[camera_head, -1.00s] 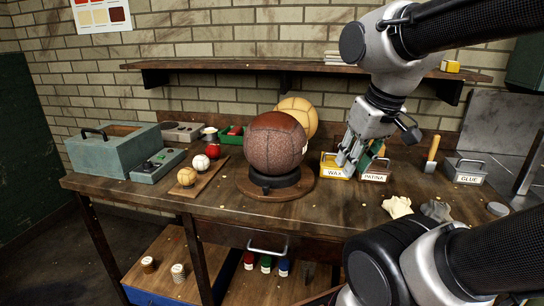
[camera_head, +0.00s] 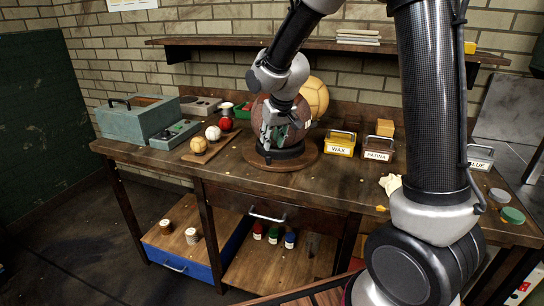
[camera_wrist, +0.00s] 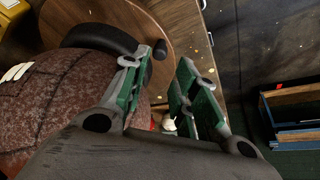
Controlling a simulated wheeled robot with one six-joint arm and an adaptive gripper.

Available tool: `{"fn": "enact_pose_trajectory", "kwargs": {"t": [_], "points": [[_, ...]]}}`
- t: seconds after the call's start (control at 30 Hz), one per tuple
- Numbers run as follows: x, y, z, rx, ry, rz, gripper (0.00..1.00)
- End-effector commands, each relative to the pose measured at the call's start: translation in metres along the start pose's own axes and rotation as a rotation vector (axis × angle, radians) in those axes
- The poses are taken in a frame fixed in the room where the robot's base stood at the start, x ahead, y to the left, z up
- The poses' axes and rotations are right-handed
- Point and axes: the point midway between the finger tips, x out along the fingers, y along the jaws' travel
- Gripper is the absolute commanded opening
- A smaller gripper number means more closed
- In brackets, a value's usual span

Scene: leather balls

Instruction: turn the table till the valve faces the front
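The turntable is a round wooden disc (camera_head: 305,160) with a black ring stand (camera_head: 284,153) on the workbench; it also shows in the wrist view (camera_wrist: 120,22). A big brown leather ball (camera_head: 257,112) sits in the ring, partly hidden by my arm. In the wrist view the ball (camera_wrist: 50,105) fills the left side, with white stripes at its left edge. I cannot make out the valve. A small dark peg (camera_wrist: 160,48) stands near the disc's edge. My gripper (camera_head: 277,143) is in front of the ball, low over the disc. Its green-padded fingers (camera_wrist: 173,62) are apart and empty, close to the peg.
Behind the ball is a tan ball (camera_head: 315,95). Left are small balls on a board (camera_head: 190,157) and a grey-green toolbox (camera_head: 135,120). Right are the wax tin (camera_head: 341,145) and patina tin (camera_head: 378,150). A drawer handle (camera_head: 267,215) juts from the bench front.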

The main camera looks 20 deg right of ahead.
Motion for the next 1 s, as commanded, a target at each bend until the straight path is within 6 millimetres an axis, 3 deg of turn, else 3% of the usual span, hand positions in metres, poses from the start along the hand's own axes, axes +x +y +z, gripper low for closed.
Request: {"fn": "enact_pose_trajectory", "kwargs": {"t": [0.5,0.87,1.0], "points": [[0.069,0.0,0.0,0.01,0.0,-0.001,0.29],[0.077,0.0,0.0,0.011,0.002,-0.002,0.29],[0.076,0.0,0.0,0.011,0.002,-0.002,0.05]]}}
